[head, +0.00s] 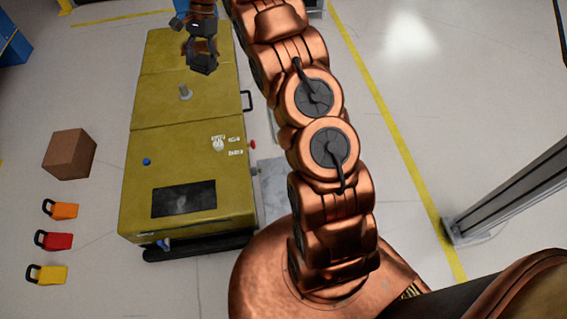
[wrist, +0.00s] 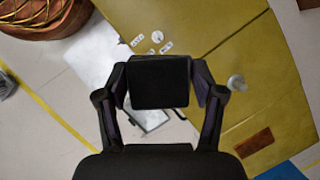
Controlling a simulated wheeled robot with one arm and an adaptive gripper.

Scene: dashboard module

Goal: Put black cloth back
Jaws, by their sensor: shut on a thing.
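My gripper (head: 203,62) hangs over the far end of the yellow cabinet (head: 190,113) in the head view. In the wrist view its two fingers (wrist: 160,72) are closed on the sides of a flat black square thing, which looks like the black cloth (wrist: 160,88). The cloth appears held apart from the cabinet top, though its height is hard to judge. In the head view I cannot clearly separate it from the dark fingers. A dark rectangular panel (head: 184,199) lies on the near part of the cabinet.
A grey peg (head: 184,92) stands on the cabinet top, and a black handle (head: 247,101) sticks out at its right side. A brown box (head: 69,154) and orange, red and yellow padlock-shaped pieces (head: 53,241) lie on the floor at left. A post (head: 510,195) stands right.

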